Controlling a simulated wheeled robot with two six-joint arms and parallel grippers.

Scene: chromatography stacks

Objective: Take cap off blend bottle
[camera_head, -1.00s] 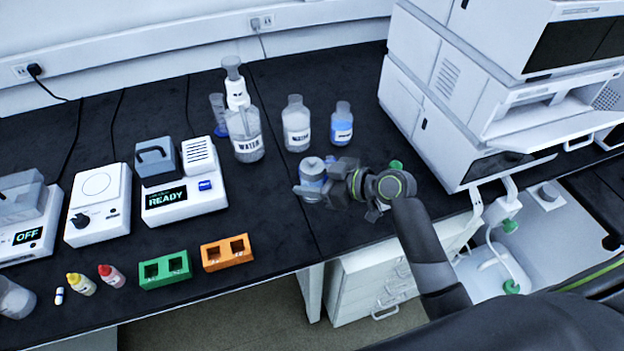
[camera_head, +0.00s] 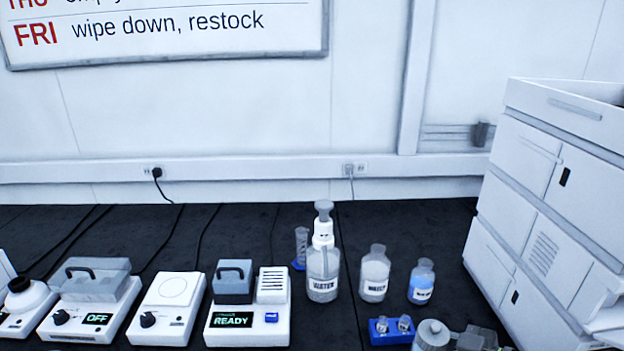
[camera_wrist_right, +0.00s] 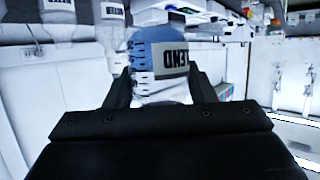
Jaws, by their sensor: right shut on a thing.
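The blend bottle (camera_head: 430,342) is cut off by the bottom edge of the head view, right of centre. Its round grey cap (camera_head: 433,327) is on top. The cap is hidden there. I cannot tell whether the bottle touches the bench. My left gripper is not in view.
A blue rack (camera_head: 380,339) with small vials stands just left of the blend bottle. Behind are a water bottle (camera_head: 322,275), a clear labelled bottle (camera_head: 374,276) and a blue-liquid bottle (camera_head: 421,283). Devices line the left; a white instrument stack (camera_head: 545,210) stands right.

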